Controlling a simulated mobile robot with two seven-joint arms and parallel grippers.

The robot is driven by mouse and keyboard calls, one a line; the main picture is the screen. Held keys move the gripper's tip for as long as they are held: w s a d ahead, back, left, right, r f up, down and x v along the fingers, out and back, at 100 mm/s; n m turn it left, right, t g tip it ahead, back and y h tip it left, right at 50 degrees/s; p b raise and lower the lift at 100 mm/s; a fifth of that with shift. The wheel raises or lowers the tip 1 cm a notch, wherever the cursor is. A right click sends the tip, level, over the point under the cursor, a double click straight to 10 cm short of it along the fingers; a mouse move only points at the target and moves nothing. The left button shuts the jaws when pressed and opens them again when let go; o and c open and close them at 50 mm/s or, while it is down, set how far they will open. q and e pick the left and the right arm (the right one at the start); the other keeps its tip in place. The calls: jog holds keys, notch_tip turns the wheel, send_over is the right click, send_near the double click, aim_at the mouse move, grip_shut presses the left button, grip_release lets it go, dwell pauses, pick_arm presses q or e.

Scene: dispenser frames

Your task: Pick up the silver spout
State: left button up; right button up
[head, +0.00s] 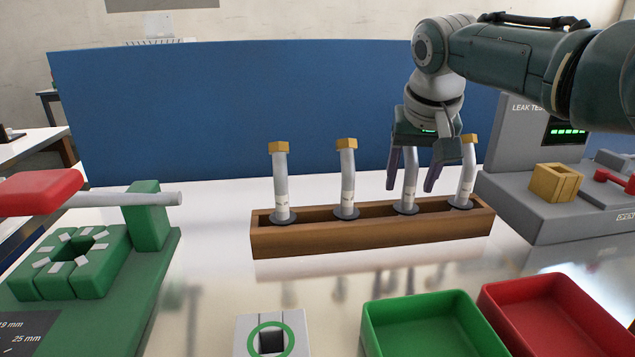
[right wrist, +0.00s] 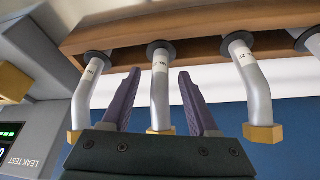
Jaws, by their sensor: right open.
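Several silver spouts with brass-coloured tips stand in a row in a brown wooden rack (head: 370,236). The third spout from the left (head: 409,178) is between the fingers of my right gripper (head: 410,188), which is open and points down from above. In the right wrist view this spout (right wrist: 160,95) runs between the two purple fingers (right wrist: 160,73), with a gap on each side. Its tip is hidden by the gripper in the head view. The other spouts are the first (head: 280,180), the second (head: 347,180) and the fourth (head: 467,175). My left gripper is not in view.
A grey leak tester (head: 515,200) stands close right of the rack. A green fixture (head: 150,215) with a red-ended lever is at the left. A green tray (head: 372,325), a red tray (head: 490,300) and a grey block with a green ring (head: 245,335) are in front.

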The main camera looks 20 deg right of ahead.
jog(key=shift+w+f, duration=0.2)
jog(key=shift+f, duration=0.35)
grip_shut()
dwell(0.4)
